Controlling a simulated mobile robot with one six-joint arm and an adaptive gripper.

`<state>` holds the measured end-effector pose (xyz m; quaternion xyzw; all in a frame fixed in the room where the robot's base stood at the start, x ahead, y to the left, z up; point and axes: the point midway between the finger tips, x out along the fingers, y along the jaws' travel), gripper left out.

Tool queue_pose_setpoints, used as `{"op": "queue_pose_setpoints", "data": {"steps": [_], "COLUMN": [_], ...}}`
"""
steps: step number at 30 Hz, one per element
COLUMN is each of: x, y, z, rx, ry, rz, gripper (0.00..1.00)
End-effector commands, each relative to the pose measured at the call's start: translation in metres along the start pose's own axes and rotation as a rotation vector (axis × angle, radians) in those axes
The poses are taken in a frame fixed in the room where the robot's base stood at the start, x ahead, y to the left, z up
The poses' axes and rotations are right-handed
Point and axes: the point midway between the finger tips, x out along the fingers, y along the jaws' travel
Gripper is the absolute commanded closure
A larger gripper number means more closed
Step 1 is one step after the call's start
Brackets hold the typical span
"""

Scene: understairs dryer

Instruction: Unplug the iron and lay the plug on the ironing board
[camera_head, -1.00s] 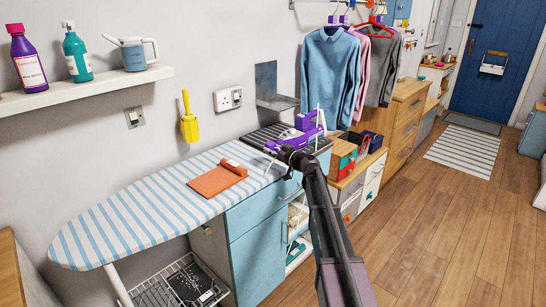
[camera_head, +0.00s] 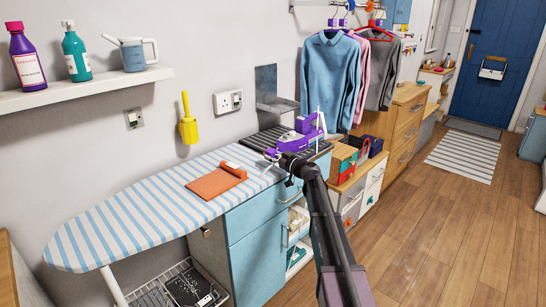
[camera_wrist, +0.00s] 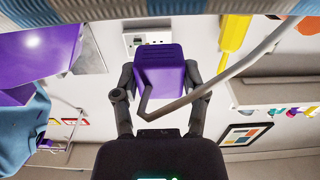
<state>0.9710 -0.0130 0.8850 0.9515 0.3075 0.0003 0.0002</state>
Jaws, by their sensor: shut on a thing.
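The purple plug (camera_wrist: 160,68) is between the fingers of my gripper (camera_wrist: 160,80), which is shut on it. A grey cord (camera_wrist: 215,85) runs from it. In the head view the plug (camera_head: 271,153) is low by the right end of the striped ironing board (camera_head: 130,215), left of my gripper (camera_head: 277,156); whether it touches the board is unclear. The purple iron (camera_head: 299,136) stands on a dark ribbed rest at that end, partly behind my arm. The white wall socket (camera_head: 228,101) shows no plug in it; it also shows in the wrist view (camera_wrist: 147,40).
A folded orange cloth (camera_head: 216,181) lies on the board, with bare striped surface to its left. A grey metal bracket (camera_head: 267,90) is on the wall behind the iron.

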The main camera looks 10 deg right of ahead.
Motion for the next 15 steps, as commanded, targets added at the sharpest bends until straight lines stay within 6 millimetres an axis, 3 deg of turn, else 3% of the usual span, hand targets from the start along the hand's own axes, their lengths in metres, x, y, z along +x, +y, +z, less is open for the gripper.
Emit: {"op": "queue_pose_setpoints", "data": {"steps": [6,15], "x": [0.000,0.001], "y": [0.000,-0.001], "z": [0.022,0.038], "rx": [0.000,0.000], "ry": [0.000,0.000], "rz": [0.000,-0.001], "gripper": [1.00,1.00]}}
